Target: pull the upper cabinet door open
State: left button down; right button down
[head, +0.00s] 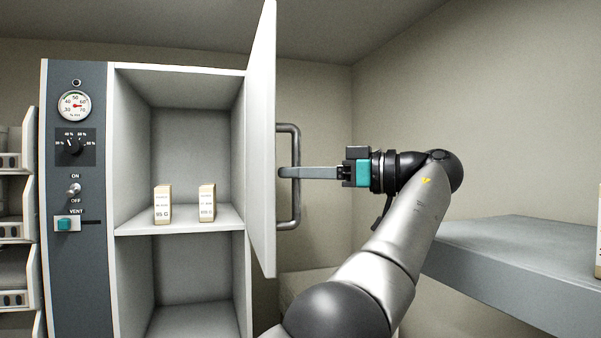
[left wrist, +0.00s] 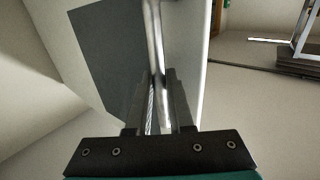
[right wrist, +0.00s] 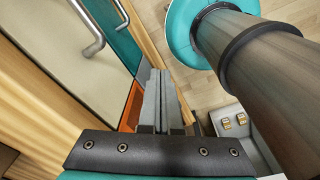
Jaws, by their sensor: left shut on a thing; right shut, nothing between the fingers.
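The upper cabinet door (head: 262,140) stands swung wide open, seen nearly edge-on at the right side of the cabinet. Its grey bar handle (head: 297,205) is on the door's right-hand face. My left gripper (head: 284,172) is shut on the handle near its middle. In the left wrist view the metal handle bar (left wrist: 152,40) runs between the fingers of the left gripper (left wrist: 160,98). My right gripper (right wrist: 157,98) is shut and empty in the right wrist view; it is not in the head view.
The open cabinet (head: 190,90) holds two small boxes, a left one (head: 162,205) and a right one (head: 207,203), on its shelf (head: 180,222). A control panel (head: 76,270) stands left. A grey ledge (head: 510,260) is at right. A wood-framed front with a metal handle (right wrist: 88,35) is near my right gripper.

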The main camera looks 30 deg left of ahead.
pick_arm(q)
jog(key=shift+a+r, duration=0.1)
jog(key=shift+r, duration=0.15)
jog(key=c, duration=1.2)
grip_release()
jog(key=o, duration=0.3)
jog(key=shift+w+a+f, duration=0.1)
jog(key=shift+a+f, duration=0.05)
jog(key=shift+a, duration=0.1)
jog(key=shift+o, duration=0.5)
jog(key=shift+d, duration=0.15)
jog(key=shift+f, duration=0.15)
